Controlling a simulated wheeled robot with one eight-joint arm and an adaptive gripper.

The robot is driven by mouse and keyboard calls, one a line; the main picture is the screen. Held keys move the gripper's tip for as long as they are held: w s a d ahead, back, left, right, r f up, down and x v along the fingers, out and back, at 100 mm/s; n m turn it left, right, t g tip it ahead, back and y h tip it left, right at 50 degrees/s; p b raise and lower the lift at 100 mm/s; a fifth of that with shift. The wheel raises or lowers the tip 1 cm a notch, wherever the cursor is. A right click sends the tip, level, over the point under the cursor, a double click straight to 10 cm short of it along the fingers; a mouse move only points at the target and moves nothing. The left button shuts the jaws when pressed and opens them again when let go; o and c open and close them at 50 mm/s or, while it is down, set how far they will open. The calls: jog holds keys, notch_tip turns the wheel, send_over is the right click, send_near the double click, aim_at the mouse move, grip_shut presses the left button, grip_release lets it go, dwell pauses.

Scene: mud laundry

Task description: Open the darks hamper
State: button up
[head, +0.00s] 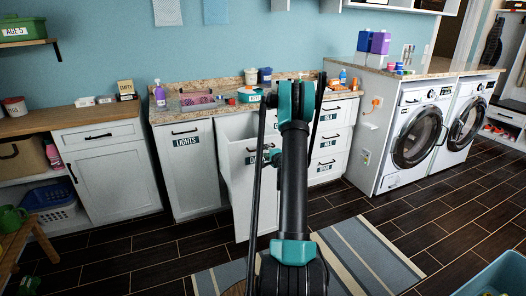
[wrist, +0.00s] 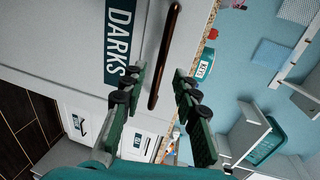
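The darks hamper's white front panel (head: 240,185) stands tilted out from the counter in the head view, with a gap behind its top edge. My arm hides part of it. In the wrist view its dark "DARKS" label (wrist: 119,40) and its bronze bar handle (wrist: 166,50) are close. My gripper (wrist: 160,75) is open, with one finger on each side of the handle in the picture. I cannot tell whether a finger touches it.
The lights hamper (head: 188,180) is closed, left of the darks hamper. Drawers (head: 332,142) stand to the right, then two front-loading machines (head: 415,135). A striped rug (head: 365,255) lies on the dark floor. A blue bin (head: 500,275) is at the lower right.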

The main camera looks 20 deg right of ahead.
jog(key=v, duration=0.7)
jog(key=shift+s, duration=0.2)
jog(key=shift+a, duration=0.1)
jog(key=s+a+r+n+g+y, duration=0.1)
jog(key=s+a+r+n+g, duration=0.2)
jog(key=s+a+n, duration=0.55)
jog(key=s+a+r+n+g+y, duration=0.1)
jog(key=s+a+r+g+y, duration=0.3)
jog(key=a, duration=0.9)
jog(key=s+a+f+n+g+h, duration=0.1)
jog(key=s+f+n+h, duration=0.1)
jog(key=s, duration=0.8)
jog(key=s+a+f+n+g+h, duration=0.1)
jog(key=s+f+n+g, duration=0.1)
jog(key=s, duration=0.8)
jog(key=s+a+f+n+g+h, duration=0.1)
jog(key=s+n, duration=0.3)
jog(key=s, duration=0.6)
jog(key=shift+a+f+h, duration=0.45)
jog(key=shift+f+h, duration=0.2)
jog(key=shift+h, duration=0.15)
jog(key=shift+w, duration=0.1)
